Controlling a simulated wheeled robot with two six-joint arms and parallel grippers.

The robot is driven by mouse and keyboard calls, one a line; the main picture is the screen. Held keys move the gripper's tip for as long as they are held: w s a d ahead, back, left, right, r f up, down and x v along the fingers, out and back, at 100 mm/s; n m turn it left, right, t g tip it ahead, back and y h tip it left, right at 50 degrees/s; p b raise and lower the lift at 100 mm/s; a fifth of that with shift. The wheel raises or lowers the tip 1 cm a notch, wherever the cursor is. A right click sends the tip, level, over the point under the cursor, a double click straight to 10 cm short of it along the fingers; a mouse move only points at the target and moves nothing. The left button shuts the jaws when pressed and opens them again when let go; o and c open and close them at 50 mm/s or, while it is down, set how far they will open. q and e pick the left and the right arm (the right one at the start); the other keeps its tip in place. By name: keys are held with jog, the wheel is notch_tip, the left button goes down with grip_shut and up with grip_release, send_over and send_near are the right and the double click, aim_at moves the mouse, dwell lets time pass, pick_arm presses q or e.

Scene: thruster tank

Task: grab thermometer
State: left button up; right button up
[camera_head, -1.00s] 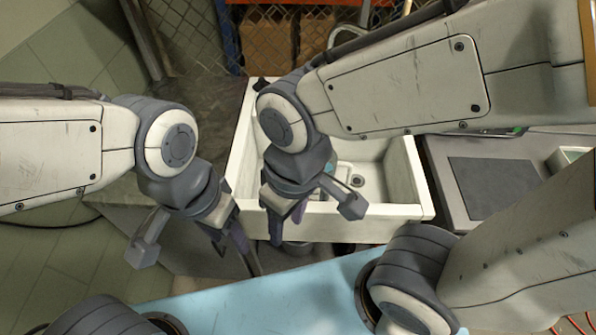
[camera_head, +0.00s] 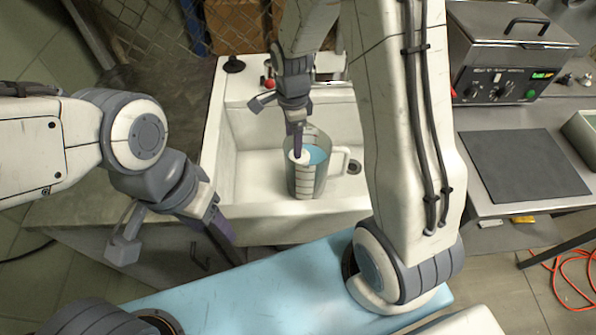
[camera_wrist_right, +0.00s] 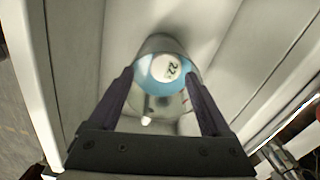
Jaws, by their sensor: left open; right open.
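The thermometer (camera_wrist_right: 166,67) shows in the right wrist view as a round white dial with dark digits, in a clear jug (camera_wrist_right: 158,103) of blue liquid. In the head view the white dial (camera_head: 299,157) is at the left of the jug (camera_head: 305,182), which stands in the white sink (camera_head: 228,150). My right gripper (camera_head: 297,143) points down over the jug. In the wrist view its open fingers (camera_wrist_right: 160,80) lie on either side of the dial, with nothing between them in grip. My left gripper (camera_head: 228,240) is open and empty at the sink's front left.
The sink's walls surround the jug, and its handle (camera_head: 340,158) points right towards a drain (camera_head: 354,167). A red-knobbed tap part (camera_head: 268,84) is behind. A metal heating box (camera_head: 505,60) and dark mat (camera_head: 522,165) are on the bench at right.

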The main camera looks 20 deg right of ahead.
jog(key=d+f+m, duration=0.1)
jog(key=w+d+f+m, duration=0.1)
jog(key=shift+d+f, duration=0.15)
jog(key=shift+f, duration=0.25)
notch_tip(320, 180, down, 10)
jog(key=shift+w+f, duration=0.1)
jog(key=shift+f, duration=0.1)
jog(key=shift+c, duration=0.4)
jog(key=c, duration=1)
